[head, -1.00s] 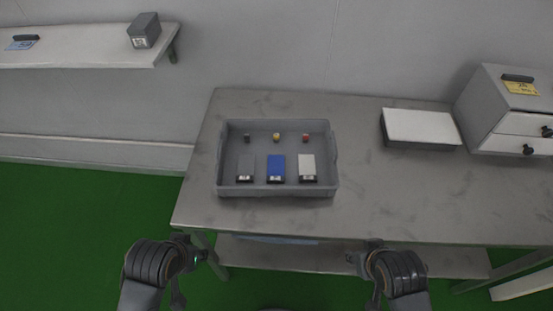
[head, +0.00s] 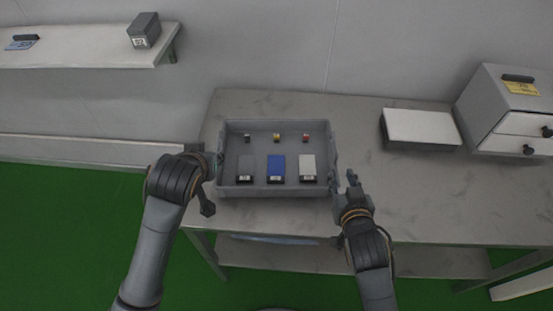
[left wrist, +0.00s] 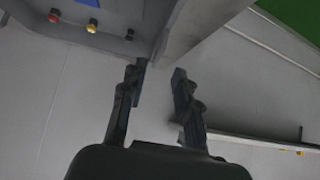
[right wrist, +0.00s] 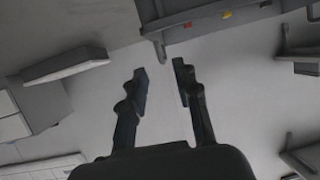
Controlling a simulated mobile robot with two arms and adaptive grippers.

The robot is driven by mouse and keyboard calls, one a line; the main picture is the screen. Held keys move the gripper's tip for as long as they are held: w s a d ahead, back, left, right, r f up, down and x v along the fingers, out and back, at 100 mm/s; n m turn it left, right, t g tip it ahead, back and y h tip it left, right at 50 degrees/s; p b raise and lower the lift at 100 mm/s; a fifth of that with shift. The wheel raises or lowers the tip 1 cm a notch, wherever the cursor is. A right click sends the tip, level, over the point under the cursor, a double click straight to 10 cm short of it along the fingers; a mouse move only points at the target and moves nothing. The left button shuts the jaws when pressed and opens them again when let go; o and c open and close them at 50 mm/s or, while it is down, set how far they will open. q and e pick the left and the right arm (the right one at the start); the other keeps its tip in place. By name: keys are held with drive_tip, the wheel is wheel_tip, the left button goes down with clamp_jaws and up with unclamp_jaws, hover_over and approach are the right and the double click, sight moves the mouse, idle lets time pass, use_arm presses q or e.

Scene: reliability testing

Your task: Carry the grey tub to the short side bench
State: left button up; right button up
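The grey tub (head: 228,190) sits on the grey worktable. It holds a dark grey, a blue and a pale block in front and several small pieces behind. My left gripper (head: 209,180) is open beside the tub's left end; the left wrist view shows its spread fingers (left wrist: 158,80) near the tub wall (left wrist: 160,28). My right gripper (head: 343,184) is beside the right end; in the right wrist view its fingers (right wrist: 160,75) are apart and empty, just short of the tub (right wrist: 205,28). I cannot tell which surface is the short side bench.
A white-topped flat box (head: 420,126) and a drawer cabinet (head: 510,110) stand there. A pale shelf-like surface (head: 85,50) at upper left carries a grey box (head: 144,30). Green floor (head: 70,220) shows at left.

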sight(221, 150)
use_arm(q)
drive_tip(key=shift+f, duration=0.1)
